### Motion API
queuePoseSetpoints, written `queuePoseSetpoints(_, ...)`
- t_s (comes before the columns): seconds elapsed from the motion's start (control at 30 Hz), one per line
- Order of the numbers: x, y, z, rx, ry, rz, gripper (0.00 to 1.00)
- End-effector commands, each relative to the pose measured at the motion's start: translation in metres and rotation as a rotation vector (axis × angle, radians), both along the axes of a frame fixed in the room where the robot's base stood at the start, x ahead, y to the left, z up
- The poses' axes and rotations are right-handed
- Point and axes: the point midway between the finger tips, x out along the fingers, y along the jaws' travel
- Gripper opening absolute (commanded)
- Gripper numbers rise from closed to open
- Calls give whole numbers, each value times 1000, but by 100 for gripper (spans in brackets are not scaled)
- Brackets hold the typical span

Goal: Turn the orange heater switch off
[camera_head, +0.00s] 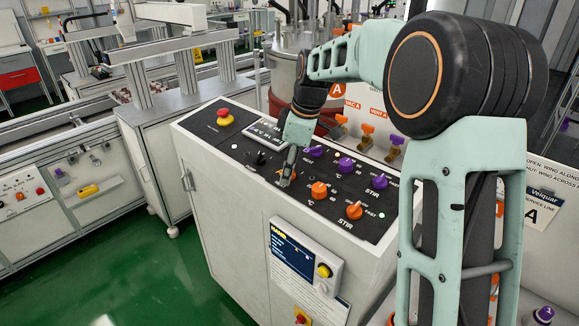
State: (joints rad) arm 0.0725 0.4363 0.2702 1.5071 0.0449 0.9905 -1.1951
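The orange heater switch (280,174) appears at the left end of the lower, orange row on the sloped black control panel (228,147). It is mostly hidden behind my fingers, so its setting cannot be read. My gripper (288,180) points down onto the panel at this switch. Its fingertips look close together, at or just above the switch. Whether they touch it or grip it cannot be told. To the right in the same row are an orange °C knob (319,190) and an orange STIR knob (354,211).
A row of purple controls, including a purple knob (346,163), lies behind the orange row. A red emergency button (224,117) is at the panel's far left. Orange-handled valves (367,129) and a steel vessel (284,70) stand behind. My arm covers the right side.

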Motion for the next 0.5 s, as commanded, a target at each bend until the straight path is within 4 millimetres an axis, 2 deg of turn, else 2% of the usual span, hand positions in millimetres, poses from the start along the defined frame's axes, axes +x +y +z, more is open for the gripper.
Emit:
queuePoseSetpoints(0.17, 0, -1, 3, 0, -1, -1, 43)
queuePoseSetpoints(0.27, -2, -3, 13, 0, -2, 0, 43)
queuePoseSetpoints(0.5, -11, -12, 61, 0, -5, -1, 43)
